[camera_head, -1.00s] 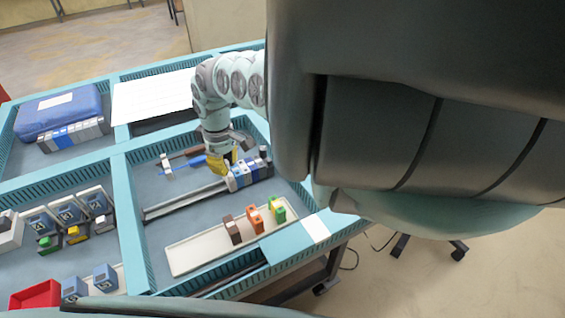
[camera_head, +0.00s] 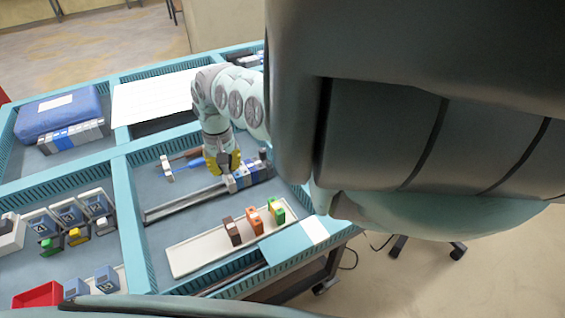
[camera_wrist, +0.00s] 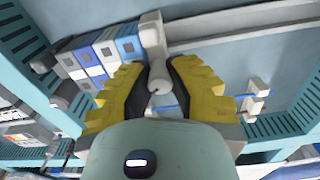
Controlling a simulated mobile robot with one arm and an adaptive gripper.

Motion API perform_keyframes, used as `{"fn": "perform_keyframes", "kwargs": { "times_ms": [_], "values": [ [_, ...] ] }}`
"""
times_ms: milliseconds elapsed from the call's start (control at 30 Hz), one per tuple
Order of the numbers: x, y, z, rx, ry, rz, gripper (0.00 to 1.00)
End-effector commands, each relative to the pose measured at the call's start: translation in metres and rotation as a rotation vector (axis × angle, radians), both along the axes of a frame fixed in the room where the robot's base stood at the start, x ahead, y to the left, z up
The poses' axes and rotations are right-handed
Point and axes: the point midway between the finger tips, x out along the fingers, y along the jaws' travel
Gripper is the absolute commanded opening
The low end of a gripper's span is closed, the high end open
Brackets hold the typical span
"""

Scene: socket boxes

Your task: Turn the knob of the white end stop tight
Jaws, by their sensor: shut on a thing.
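The white end stop (camera_wrist: 151,28) sits on the rail (camera_wrist: 215,28) against a row of white, grey and blue modules (camera_wrist: 100,55) in the wrist view. Its rounded knob (camera_wrist: 159,88) points toward the wrist camera, between my gripper's (camera_wrist: 158,74) two yellow fingers. My gripper is shut on the knob. In the head view, my gripper (camera_head: 223,167) reaches down over the end stop (camera_head: 229,184) at the left end of the module row (camera_head: 253,174). The fingers partly hide the end stop there.
A white tray (camera_head: 188,258) in front bears a brown, an orange and a green-yellow block. Teal walls (camera_head: 130,225) edge the compartment; blue socket boxes (camera_head: 70,214) stand to the left.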

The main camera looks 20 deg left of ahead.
Motion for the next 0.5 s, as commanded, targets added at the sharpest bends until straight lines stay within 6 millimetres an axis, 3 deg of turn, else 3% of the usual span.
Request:
{"fn": "perform_keyframes", "kwargs": {
  "times_ms": [500],
  "values": [
    [-0.0008,0.0009,-0.003,0.001,-0.001,-0.441,0.0]
  ]
}}
